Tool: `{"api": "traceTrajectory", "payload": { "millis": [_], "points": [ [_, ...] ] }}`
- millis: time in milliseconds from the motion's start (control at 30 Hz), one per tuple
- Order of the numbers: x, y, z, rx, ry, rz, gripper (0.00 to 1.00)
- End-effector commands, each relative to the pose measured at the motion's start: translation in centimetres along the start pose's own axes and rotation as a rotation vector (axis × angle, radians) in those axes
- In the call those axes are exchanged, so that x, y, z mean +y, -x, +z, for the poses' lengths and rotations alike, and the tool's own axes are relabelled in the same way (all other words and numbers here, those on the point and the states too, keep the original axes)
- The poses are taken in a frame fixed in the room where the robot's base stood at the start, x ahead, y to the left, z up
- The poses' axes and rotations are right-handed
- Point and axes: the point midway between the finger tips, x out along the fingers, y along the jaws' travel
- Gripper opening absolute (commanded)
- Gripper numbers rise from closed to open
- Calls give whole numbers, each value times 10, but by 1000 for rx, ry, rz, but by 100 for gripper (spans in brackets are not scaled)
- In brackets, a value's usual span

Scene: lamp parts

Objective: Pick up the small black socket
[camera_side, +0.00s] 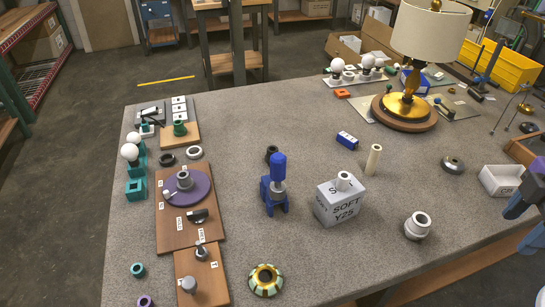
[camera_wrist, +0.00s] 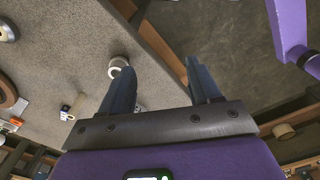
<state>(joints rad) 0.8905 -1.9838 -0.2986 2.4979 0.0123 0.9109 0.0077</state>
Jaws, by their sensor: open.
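A black part (camera_side: 197,215) lies on the brown board at left; I cannot tell for certain which is the named socket. My gripper (camera_side: 524,190) shows at the right edge of the side view, far from both. In the wrist view my gripper (camera_wrist: 162,82) has its two fingers apart with nothing between them. No black socket can be made out in the wrist view.
A lamp (camera_side: 403,106) stands at back right. The table's front right edge is near my gripper.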

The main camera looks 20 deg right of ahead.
Motion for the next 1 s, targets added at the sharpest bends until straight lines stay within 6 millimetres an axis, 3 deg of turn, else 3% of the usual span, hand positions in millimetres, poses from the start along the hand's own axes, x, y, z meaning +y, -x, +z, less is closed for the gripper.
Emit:
{"api": "traceTrajectory", "payload": {
  "millis": [167,533,767,1000],
  "points": [
    [0,-1,-31,12,-193,-77,62],
    [20,-6,-155,53,-931,-348,62],
    [58,-12,-232,76,-1409,-515,62],
    [116,-24,-301,96,-1909,-694,62]
  ]
}}
